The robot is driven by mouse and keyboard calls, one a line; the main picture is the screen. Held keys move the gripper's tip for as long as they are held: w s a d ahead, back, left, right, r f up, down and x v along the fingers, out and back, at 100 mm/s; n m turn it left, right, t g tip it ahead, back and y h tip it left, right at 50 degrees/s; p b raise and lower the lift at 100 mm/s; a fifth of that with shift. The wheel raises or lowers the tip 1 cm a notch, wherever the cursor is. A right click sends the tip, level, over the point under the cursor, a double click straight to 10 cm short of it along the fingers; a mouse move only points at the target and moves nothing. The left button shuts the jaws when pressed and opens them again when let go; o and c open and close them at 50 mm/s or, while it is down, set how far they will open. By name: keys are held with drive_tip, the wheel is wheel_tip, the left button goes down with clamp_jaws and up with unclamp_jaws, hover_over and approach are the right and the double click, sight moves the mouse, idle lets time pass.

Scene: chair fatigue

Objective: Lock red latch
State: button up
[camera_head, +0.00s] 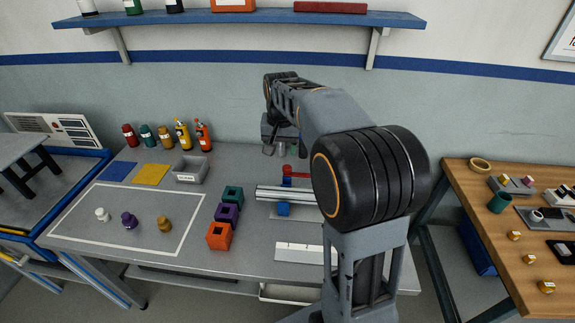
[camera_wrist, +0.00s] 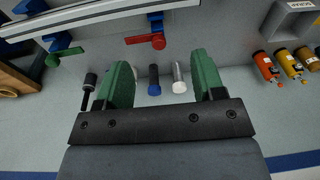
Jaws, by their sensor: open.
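The red latch (camera_wrist: 148,40) shows in the wrist view as a handle with a rounded end, at the edge of a pale metal rail (camera_wrist: 105,13). In the head view the red latch (camera_head: 288,171) is partly hidden by my arm, behind the rail (camera_head: 285,193) on the grey table. My gripper (camera_wrist: 162,62) is open with its two green fingers apart and nothing clasped. The latch lies beyond the fingertips, apart from them. In the head view my gripper (camera_head: 280,147) hangs above and behind the latch.
A green latch (camera_wrist: 60,55) sits farther along the rail. A blue-ended peg (camera_wrist: 154,82), a silver peg (camera_wrist: 178,78) and a black-topped tool (camera_wrist: 88,86) show near the fingers. Orange, purple and teal blocks (camera_head: 227,213) stand left of the rail. A grey bin (camera_head: 192,172) stands farther back.

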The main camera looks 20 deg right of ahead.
sight(287, 167)
drive_tip(key=w+d+f+m+g, duration=0.25)
drive_tip(key=w+d+f, duration=0.3)
drive_tip(key=w, duration=0.45)
drive_tip(key=shift+m+t, duration=0.45)
drive_tip(key=shift+m, duration=0.1)
drive_tip(key=f, duration=0.4)
drive_tip(key=f+p, duration=0.1)
drive_tip(key=f, duration=0.3)
drive_tip(key=d+f+p, duration=0.1)
drive_tip(key=f, duration=0.4)
drive_tip(key=shift+w, duration=0.1)
clamp_jaws()
